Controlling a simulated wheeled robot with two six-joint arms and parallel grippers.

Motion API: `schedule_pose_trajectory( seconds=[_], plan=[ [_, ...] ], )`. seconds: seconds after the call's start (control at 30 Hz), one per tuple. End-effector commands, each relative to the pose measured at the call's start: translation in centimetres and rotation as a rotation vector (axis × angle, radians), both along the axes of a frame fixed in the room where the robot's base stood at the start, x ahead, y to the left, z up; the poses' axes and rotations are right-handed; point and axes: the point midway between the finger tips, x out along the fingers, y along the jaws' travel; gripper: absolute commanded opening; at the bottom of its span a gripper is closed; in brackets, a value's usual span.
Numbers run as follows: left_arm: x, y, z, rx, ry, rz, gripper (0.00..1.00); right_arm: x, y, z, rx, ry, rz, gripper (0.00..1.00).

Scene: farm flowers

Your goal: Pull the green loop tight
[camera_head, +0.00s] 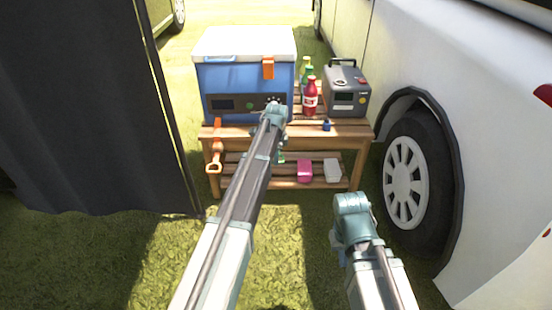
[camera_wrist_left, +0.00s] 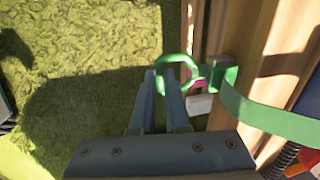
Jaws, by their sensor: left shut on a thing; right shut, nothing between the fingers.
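The green loop (camera_wrist_left: 177,56) is a rounded ring at the end of a green strap (camera_wrist_left: 262,116). The strap runs along the wooden table edge at right in the left wrist view. My left gripper (camera_wrist_left: 161,76) is shut on the green loop, its fingertips at the ring's outer side. In the head view my left gripper (camera_head: 272,112) is at the table's front edge, mostly hidden by its own wrist. My right gripper (camera_head: 352,205) is low in front of the table, empty and shut, its fingers hidden from view.
A wooden table (camera_head: 345,130) carries a blue cooler (camera_head: 225,80), a red bottle (camera_head: 310,97) and a grey box (camera_head: 345,85). A pink item (camera_head: 305,170) and a white item (camera_head: 332,170) are on the lower shelf. A white vehicle (camera_head: 500,130) stands at right.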

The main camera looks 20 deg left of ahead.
Motion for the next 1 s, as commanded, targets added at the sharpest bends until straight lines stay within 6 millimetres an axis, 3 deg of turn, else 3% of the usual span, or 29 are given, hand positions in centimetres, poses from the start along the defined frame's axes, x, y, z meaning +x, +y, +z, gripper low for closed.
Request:
schedule_pose_trajectory(
  seconds=[0.63,1.0],
  plan=[
    [-0.3,-0.1,0.0,-0.001,0.000,0.000,0.00,0.0,0.0,0.0,0.000,0.000,0.000,0.00],
    [-5.6,-1.6,0.0,-0.001,0.001,0.000,0.00,0.0,0.0,0.0,0.000,0.000,0.000,0.00]
  ],
)
